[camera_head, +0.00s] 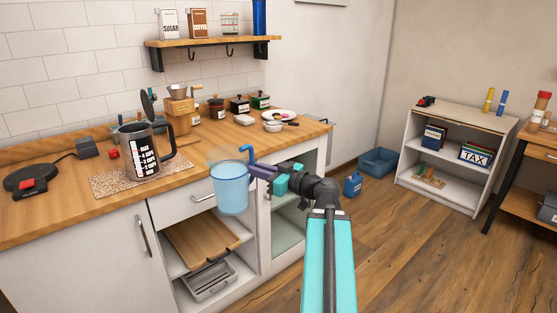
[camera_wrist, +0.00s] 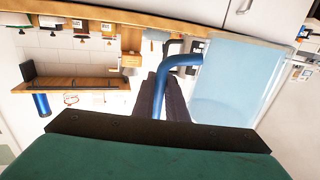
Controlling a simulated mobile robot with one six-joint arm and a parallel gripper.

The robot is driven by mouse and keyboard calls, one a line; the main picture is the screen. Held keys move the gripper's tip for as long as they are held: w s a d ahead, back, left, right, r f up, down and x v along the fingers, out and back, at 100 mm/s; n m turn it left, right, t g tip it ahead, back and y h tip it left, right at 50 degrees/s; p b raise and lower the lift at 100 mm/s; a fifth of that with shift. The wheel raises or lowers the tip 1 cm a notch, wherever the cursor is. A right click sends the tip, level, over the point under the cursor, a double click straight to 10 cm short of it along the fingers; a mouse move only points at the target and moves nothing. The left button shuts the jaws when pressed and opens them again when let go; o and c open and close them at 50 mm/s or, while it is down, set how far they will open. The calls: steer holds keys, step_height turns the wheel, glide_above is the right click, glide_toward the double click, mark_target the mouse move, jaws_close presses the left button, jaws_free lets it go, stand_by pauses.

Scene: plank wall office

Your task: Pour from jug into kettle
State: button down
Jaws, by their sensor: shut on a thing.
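A light blue see-through jug (camera_head: 230,190) with a darker blue handle hangs in the air in front of the counter edge. My gripper (camera_head: 258,170) is shut on the jug's handle, and the jug looks close to upright in the head view. In the wrist view the jug (camera_wrist: 232,82) fills the upper right, with my gripper's dark fingers (camera_wrist: 163,100) at its blue handle. The kettle (camera_head: 143,150), dark grey with white cup marks, stands on a speckled mat on the counter, left of and behind the jug. Its lid is raised. Whether the jug holds liquid is unclear.
A round black base (camera_head: 31,181) with a red part lies on the counter at left. A wooden grinder (camera_head: 180,108), small pots and a plate (camera_head: 279,115) stand behind. A shelf (camera_head: 215,42) hangs above. Below the jug, an open cabinet holds a wooden board (camera_head: 203,246).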

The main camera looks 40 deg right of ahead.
steer(key=w+a+f+n+g+y, duration=0.2)
steer(key=a+f+y, duration=0.1)
steer(key=a, duration=0.7)
steer(key=w+a+f+n+g+y, duration=0.2)
steer(key=a+f+n+y, duration=0.1)
steer(key=a, duration=0.6)
steer(key=w+a+f+n+g+y, duration=0.1)
steer(key=a+f+n+g+y, duration=0.2)
steer(key=a+f, duration=0.3)
steer(key=shift+w+a+f+y, duration=0.3)
steer(key=shift+a+y, duration=0.5)
steer(key=shift+a, duration=1.55)
steer(key=shift+w+r, duration=0.1)
